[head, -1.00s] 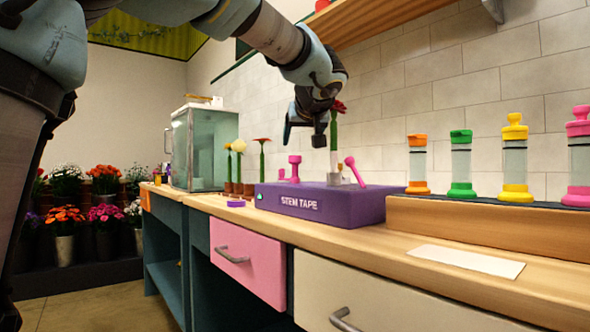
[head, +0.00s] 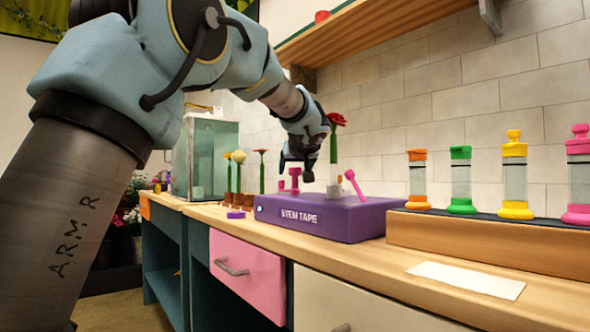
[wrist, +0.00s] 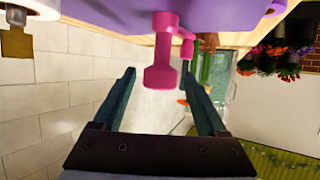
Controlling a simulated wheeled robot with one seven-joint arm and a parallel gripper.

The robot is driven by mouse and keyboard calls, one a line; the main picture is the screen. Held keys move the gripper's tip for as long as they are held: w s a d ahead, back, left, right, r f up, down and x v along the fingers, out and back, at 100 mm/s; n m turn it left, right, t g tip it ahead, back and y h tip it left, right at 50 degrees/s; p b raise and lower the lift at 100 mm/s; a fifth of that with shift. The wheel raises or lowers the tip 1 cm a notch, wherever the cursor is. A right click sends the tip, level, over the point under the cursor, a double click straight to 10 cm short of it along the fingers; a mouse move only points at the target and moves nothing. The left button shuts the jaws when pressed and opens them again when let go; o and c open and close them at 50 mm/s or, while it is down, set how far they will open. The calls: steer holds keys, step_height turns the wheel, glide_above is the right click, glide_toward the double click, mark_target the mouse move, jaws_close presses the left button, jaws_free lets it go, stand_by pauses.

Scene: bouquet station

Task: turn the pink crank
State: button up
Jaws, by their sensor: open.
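A purple box (head: 322,218) marked STEM TAPE stands on the counter. An upright pink knobbed handle (head: 295,179) rises at its left, with a smaller pink piece (head: 281,185) beside it. A tilted pink lever (head: 354,184) stands at its right. I cannot tell for certain which of these is the crank. In the upside-down wrist view a pink knobbed handle (wrist: 163,52) shows between the open fingers (wrist: 158,72), apart from both. The smaller pink piece (wrist: 187,48) is beyond it.
Potted stems (head: 239,175) and a glass tank (head: 207,155) are to the left. Coloured canisters (head: 461,180) stand on a wooden ledge at right. The tiled wall is behind.

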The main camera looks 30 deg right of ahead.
jaws_close()
stand_by(0.4)
